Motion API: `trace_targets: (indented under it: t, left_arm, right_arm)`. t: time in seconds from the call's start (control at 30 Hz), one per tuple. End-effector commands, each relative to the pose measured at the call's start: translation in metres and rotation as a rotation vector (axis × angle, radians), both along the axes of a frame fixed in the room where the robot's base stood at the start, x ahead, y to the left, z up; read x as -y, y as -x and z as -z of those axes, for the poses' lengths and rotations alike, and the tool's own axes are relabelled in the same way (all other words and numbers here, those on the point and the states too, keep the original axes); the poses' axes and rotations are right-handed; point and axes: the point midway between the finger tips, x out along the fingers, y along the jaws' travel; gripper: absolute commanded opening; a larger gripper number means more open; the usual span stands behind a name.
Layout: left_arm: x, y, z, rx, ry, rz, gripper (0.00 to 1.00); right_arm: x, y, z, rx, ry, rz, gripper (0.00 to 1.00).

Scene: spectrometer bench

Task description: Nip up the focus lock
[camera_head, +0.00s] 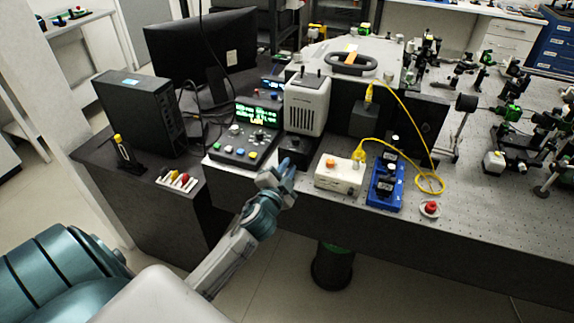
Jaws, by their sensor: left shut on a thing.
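My left gripper (286,166) reaches up from the bottom left to the front edge of the bench. Its fingers are shut on a small part at the front of a black block (294,145). That part, which I take to be the focus lock, is hidden by the fingers. The black block sits below a white and grey vented unit (307,103). My right gripper is not in view.
A control box (244,139) with a green display stands just left of the gripper. A white box (340,174) with a yellow cable, a blue device (385,184) and a red button (430,207) stand to the right. A monitor (203,50) and black computer (140,108) are behind left.

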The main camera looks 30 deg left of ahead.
Motion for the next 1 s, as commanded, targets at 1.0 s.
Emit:
trace_targets:
  t: [1.0]
  left_arm:
    - [0.000,0.000,-0.002,-0.227,-0.939,0.001,0.00]
  right_arm:
    - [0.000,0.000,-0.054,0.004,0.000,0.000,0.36]
